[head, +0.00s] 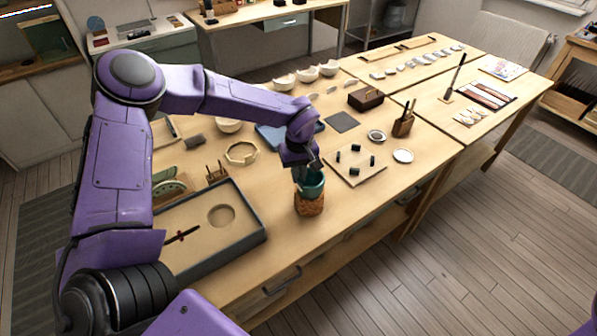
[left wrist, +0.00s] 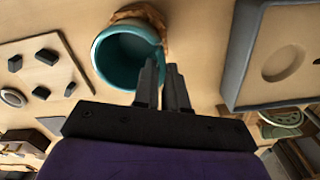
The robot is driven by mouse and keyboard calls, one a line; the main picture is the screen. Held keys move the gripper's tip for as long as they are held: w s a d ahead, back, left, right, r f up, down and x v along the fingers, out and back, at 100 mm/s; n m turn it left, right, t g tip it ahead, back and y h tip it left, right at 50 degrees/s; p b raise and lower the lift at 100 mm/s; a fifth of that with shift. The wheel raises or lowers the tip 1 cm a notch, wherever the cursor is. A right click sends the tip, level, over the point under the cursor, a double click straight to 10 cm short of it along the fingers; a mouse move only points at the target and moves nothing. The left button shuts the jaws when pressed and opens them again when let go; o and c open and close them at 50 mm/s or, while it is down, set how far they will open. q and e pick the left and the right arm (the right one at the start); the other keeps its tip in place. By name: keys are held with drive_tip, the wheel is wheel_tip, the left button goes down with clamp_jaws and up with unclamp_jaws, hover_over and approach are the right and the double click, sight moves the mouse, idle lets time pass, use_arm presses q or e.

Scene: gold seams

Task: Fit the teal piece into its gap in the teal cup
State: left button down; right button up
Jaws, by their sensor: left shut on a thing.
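The teal cup (head: 313,187) stands upright in a brown, rough-textured holder (head: 309,206) near the front edge of the wooden table. In the left wrist view the cup (left wrist: 112,77) shows its open mouth, with the holder (left wrist: 142,14) around its far side. My left gripper (head: 304,172) points down at the cup's rim. In the left wrist view its fingers (left wrist: 166,72) are close together at the right side of the rim, shut on the teal piece. The piece is mostly hidden by the fingers, and I cannot tell whether it touches the cup. My right gripper is out of view.
A grey-edged tray (head: 253,222) with a round recess lies left of the cup. A board (head: 343,172) with several small dark blocks lies behind right. A white dish (head: 403,156) and a wooden tool holder (head: 403,125) stand farther right. Bare tabletop lies right of the cup.

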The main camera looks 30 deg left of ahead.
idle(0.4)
use_arm(q)
drive_tip(key=shift+p, duration=0.35)
drive_tip(key=shift+p, duration=0.45)
idle(0.6)
drive_tip(key=shift+f, duration=0.35)
idle(0.5)
drive_tip(key=shift+p, duration=0.35)
idle(0.3)
drive_tip(key=shift+p, duration=0.45)
idle(0.5)
